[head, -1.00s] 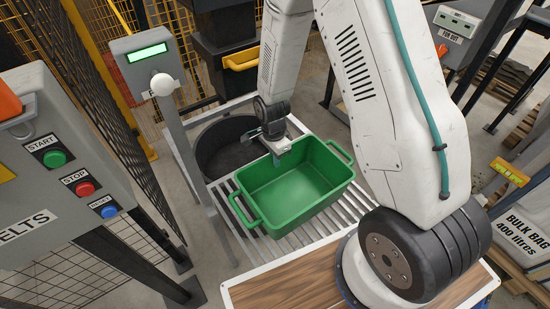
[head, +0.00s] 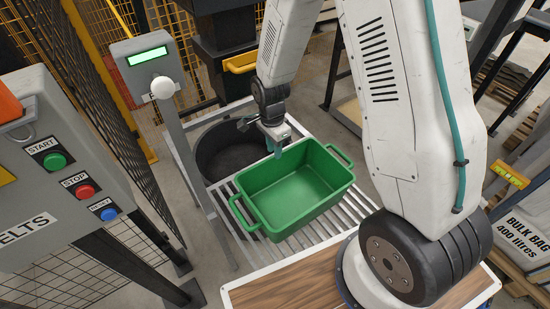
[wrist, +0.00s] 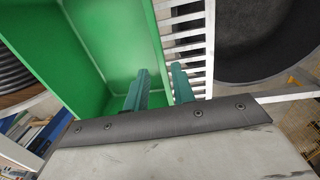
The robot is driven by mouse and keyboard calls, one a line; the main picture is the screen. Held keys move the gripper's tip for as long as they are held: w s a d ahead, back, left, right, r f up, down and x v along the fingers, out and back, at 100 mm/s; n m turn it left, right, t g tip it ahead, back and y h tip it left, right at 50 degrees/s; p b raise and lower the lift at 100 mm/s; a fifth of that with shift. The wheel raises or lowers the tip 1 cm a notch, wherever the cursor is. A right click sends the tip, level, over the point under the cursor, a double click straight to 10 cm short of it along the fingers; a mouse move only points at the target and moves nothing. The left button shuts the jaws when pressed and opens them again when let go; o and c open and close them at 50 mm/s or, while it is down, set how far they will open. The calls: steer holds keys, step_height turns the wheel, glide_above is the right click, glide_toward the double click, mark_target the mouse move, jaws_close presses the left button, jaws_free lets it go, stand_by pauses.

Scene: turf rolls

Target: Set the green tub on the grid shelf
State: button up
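The green tub (head: 295,190) stands upright on the pale slatted grid shelf (head: 240,235), empty, with a handle at each end. My gripper (head: 277,148) is at the tub's far left rim, slightly above it. In the wrist view the two teal fingers (wrist: 160,88) stand apart, one over the tub's inside and one over the slats. The tub (wrist: 110,45) fills the upper left there, and its wall lies between the finger lines with gaps beside it. The fingers do not appear closed on the wall. The tub's underside is hidden.
A round black bin (head: 225,150) is beside the shelf's far end. A grey post with a green display (head: 147,54) rises at the left. A control box with buttons (head: 60,175) is in the left foreground. A wooden board (head: 300,285) lies in front.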

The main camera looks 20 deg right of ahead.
steer(key=s+d+r+n+t, duration=0.1)
steer(key=s+r+n, duration=0.25)
steer(key=r, duration=0.75)
steer(key=s+d+r+n, duration=0.1)
steer(key=s+r+n, duration=0.3)
steer(key=r, duration=0.8)
steer(key=s+r+n, duration=0.4)
steer(key=s, duration=0.5)
steer(key=s+d+r+n+t, duration=0.1)
steer(key=s+r+n, duration=0.3)
steer(key=s, duration=0.4)
steer(key=shift+s+d+r, duration=0.2)
steer(key=shift+s+r, duration=0.15)
steer(key=shift+r, duration=0.05)
